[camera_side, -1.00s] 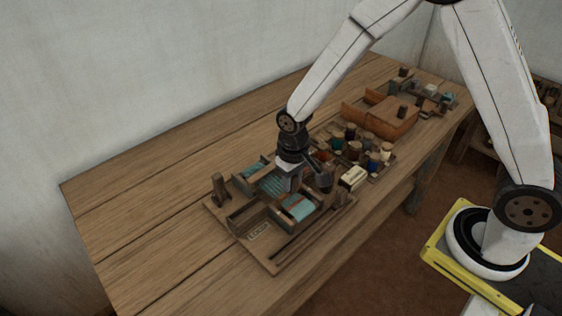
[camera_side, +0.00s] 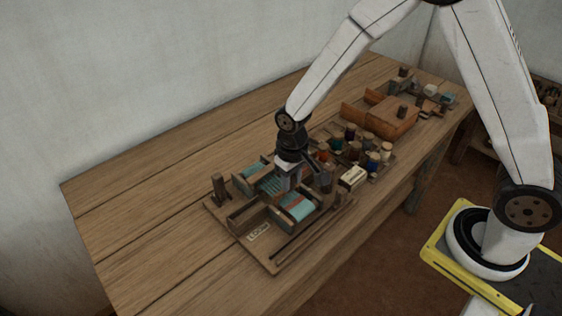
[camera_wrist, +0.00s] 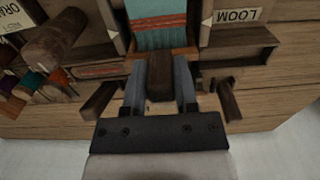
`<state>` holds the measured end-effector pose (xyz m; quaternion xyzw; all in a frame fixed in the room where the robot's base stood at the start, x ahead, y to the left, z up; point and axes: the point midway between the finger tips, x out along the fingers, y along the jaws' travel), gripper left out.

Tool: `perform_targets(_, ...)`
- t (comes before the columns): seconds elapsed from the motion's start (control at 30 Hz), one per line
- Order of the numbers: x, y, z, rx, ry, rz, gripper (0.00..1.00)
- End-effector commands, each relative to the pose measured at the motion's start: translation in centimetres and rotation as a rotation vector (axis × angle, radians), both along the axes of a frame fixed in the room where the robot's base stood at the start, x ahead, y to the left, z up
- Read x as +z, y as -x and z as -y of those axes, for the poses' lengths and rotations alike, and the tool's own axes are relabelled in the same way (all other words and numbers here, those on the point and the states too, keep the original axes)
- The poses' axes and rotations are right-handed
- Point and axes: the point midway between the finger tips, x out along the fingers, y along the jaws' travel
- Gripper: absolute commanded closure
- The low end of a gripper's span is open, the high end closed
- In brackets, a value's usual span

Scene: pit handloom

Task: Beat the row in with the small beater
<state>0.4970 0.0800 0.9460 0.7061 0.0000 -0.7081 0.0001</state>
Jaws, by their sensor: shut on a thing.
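The small loom frame (camera_side: 236,222) sits on the table with teal warp threads (camera_side: 262,184) and a teal woven cloth (camera_side: 300,209) with red-orange stripes. The cloth (camera_wrist: 155,12) and its stripes also show at the top of the wrist view. My gripper (camera_side: 287,184) is over the middle of the loom, between the warp and the cloth. In the wrist view my gripper (camera_wrist: 160,64) is shut on a dark brown wooden handle (camera_wrist: 160,86), which looks like the small beater's. A wooden bar lies across the threads by the fingertips. The beater's lower edge is hidden.
A cream label reading LOOM (camera_wrist: 238,15) is on the frame. Beside the loom are a cream block (camera_side: 353,178) and a tray of several coloured spools (camera_side: 338,143). A brown wooden box (camera_side: 388,120) stands farther back. The table's left part is bare.

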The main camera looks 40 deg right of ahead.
Motion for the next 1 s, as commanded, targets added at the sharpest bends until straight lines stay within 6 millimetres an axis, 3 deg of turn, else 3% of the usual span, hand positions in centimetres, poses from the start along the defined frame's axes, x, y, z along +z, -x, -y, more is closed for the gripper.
perform_targets(0.83,-0.3,-5.3,-0.1,0.002,-0.001,-0.001,1.00)
perform_targets(0.87,-0.2,-5.3,-0.1,0.002,-0.001,-0.001,0.57)
perform_targets(0.97,-0.2,-5.2,-0.1,0.002,-0.001,-0.001,0.26)
perform_targets(1.0,-0.2,-5.3,-0.1,0.002,-0.001,0.000,0.26)
